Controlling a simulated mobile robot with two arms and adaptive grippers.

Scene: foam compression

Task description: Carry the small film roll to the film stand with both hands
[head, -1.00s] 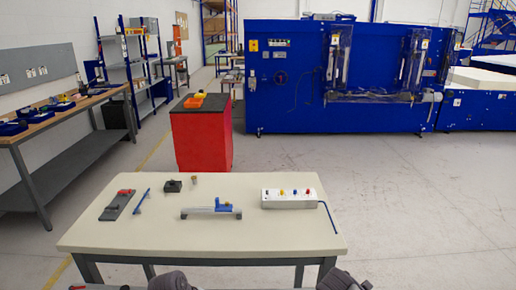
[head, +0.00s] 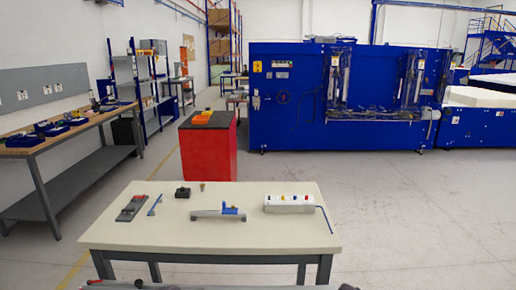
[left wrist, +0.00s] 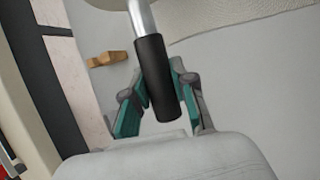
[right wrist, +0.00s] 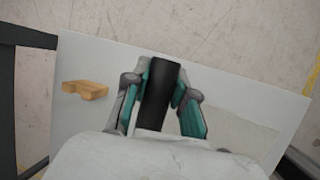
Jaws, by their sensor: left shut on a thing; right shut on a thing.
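My left gripper (left wrist: 160,98) is shut on a black cylindrical end grip (left wrist: 156,75) of the small film roll. A silver shaft (left wrist: 142,18) runs from this grip to a pale part at the top edge of the left wrist view. My right gripper (right wrist: 162,92) is shut on another black grip (right wrist: 161,85), seen in the right wrist view. The rest of the roll is hidden or out of frame. In the head view both grippers are out of sight. I cannot tell which thing is the film stand.
A cream table (head: 160,235) stands ahead with tools and a white power strip (head: 288,204). Behind are a red cabinet (head: 208,150) and a large blue machine (head: 290,110). A workbench (head: 60,140) lines the left. A wooden block (right wrist: 85,90) lies below. Floor at right is clear.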

